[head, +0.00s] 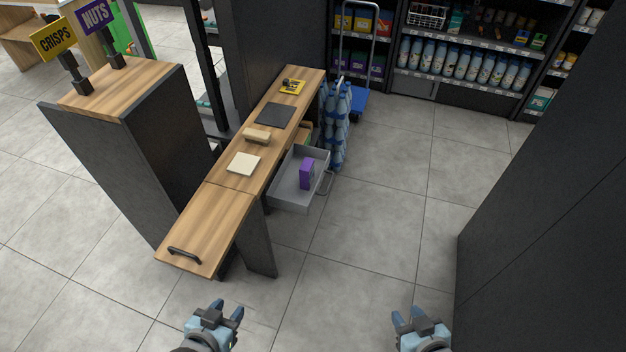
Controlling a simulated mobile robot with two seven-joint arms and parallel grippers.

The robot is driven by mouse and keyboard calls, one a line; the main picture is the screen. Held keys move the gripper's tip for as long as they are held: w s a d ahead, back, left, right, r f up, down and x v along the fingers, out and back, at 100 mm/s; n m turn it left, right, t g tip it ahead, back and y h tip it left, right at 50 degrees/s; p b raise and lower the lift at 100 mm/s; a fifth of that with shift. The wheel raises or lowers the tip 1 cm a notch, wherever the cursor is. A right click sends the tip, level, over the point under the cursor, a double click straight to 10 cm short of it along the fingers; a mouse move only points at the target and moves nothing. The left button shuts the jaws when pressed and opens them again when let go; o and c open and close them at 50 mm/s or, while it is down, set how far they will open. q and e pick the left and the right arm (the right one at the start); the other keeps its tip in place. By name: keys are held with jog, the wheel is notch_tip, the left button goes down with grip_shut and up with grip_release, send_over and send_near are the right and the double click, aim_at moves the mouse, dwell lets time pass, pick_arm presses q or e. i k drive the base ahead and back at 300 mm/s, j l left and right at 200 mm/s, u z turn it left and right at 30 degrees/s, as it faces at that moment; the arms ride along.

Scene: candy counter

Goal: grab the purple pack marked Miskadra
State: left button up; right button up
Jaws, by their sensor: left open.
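A purple pack (307,174) stands upright in an open grey drawer (286,191) that juts out from the right side of the wooden counter. Its marking is too small to read. My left gripper (228,310) is at the bottom of the head view, open and empty, well short of the drawer. My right gripper (408,316) is at the bottom right with its fingers apart, empty, also far from the pack.
The wooden counter (207,211) carries a cream pad, a tan block, a dark mat and a yellow item. Blue bottles (337,128) and a blue hand truck (359,102) stand behind the drawer. A dark panel (545,220) is at right. Floor between is clear.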

aim_at(306, 170)
jog(key=u, duration=1.3)
jog(key=i+l+u, duration=0.1)
jog(key=l+u, duration=0.3)
jog(key=l, duration=1.25)
